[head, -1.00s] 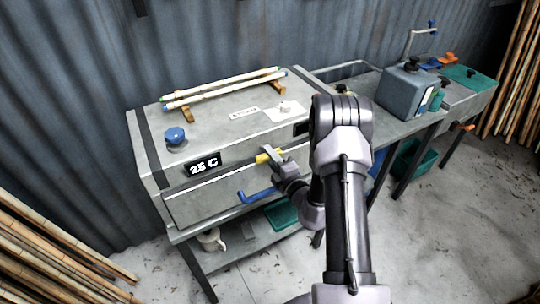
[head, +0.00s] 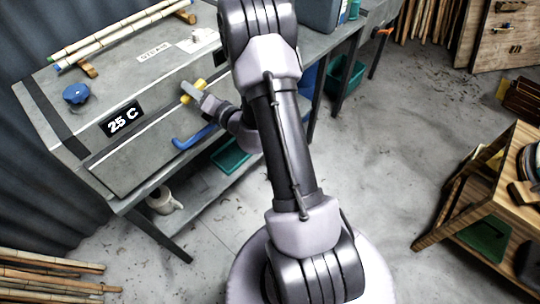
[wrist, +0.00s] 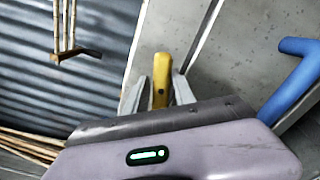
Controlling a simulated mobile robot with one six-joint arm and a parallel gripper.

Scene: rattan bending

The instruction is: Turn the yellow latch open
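The yellow latch (head: 186,98) sits on the front of the grey steam box (head: 150,68), near the lid seam and right of the "25 C" display (head: 122,119). My gripper (head: 196,93) is at the latch and covers part of it in the head view. In the wrist view the yellow latch (wrist: 160,82) stands between my two fingers (wrist: 158,95), with one finger on each side. The fingers are apart, with narrow gaps beside the latch; I see no firm grip. The latch's lower end is hidden behind the gripper body.
A blue handle (head: 193,138) sticks out from the box front just below the gripper; it also shows at right in the wrist view (wrist: 291,88). A blue knob (head: 76,93) and bamboo poles (head: 125,35) are on the lid. A wooden shelf (head: 480,190) stands right.

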